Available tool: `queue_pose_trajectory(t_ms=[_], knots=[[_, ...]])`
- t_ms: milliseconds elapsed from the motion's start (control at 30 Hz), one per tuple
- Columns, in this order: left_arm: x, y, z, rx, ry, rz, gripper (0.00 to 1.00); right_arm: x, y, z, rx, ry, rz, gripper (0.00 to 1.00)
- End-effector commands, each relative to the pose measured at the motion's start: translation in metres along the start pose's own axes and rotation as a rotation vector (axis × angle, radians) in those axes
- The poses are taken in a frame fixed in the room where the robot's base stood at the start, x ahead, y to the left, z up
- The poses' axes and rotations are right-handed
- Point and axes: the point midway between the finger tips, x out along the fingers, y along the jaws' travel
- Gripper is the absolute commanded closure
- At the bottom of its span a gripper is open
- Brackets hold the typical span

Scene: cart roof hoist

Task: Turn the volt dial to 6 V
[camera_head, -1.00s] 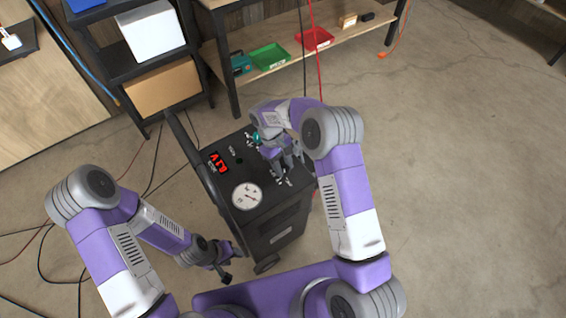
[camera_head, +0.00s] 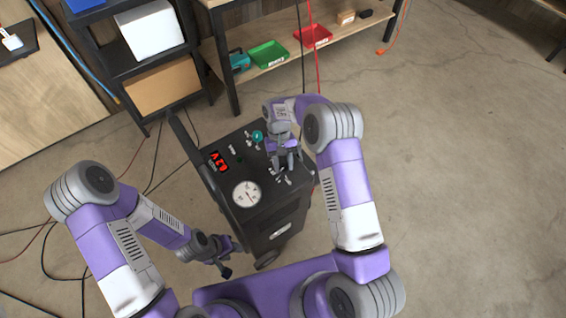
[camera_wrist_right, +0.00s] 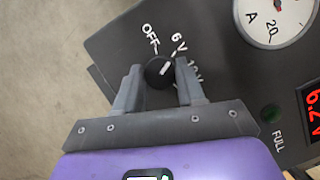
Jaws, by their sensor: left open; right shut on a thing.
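The volt dial (camera_wrist_right: 157,73) is a small black round knob with a white pointer line, on the dark top panel of the cart (camera_head: 262,222). In the right wrist view the line points up and right toward the 6 V mark (camera_wrist_right: 179,43); OFF lies to its left and a partly hidden mark to its right. My right gripper (camera_wrist_right: 159,80) has one finger on each side of the dial and is shut on it. In the head view this gripper (camera_head: 284,162) covers the dial. My left gripper (camera_head: 222,264) is open and empty, low beside the cart.
A red display (camera_wrist_right: 313,100) reads about 6.2 V. A round white gauge (camera_head: 247,194), a teal knob (camera_head: 257,136) and a green FULL lamp (camera_wrist_right: 270,113) are on the panel. The cart handle (camera_head: 190,150) rises at left. Shelves stand behind; floor at right is clear.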

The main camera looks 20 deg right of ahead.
Motion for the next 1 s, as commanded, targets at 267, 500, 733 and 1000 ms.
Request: queue_pose_trajectory(t_ms=[267,500,733,1000], knots=[[0.000,0.000,0.000,0.000,0.000,0.000,0.57,-0.001,0.000,-0.001,0.001,0.004,-0.001,0.92],[0.000,0.000,0.000,0.000,0.000,0.000,0.57,-0.001,0.000,-0.001,0.000,0.003,0.000,0.37],[0.000,0.000,0.000,0.000,0.000,0.000,0.57,-0.001,0.000,0.000,0.000,0.001,0.000,0.37],[-0.009,0.003,0.000,0.000,0.000,0.000,0.57,-0.034,0.000,0.000,0.000,0.005,-0.001,0.37]])
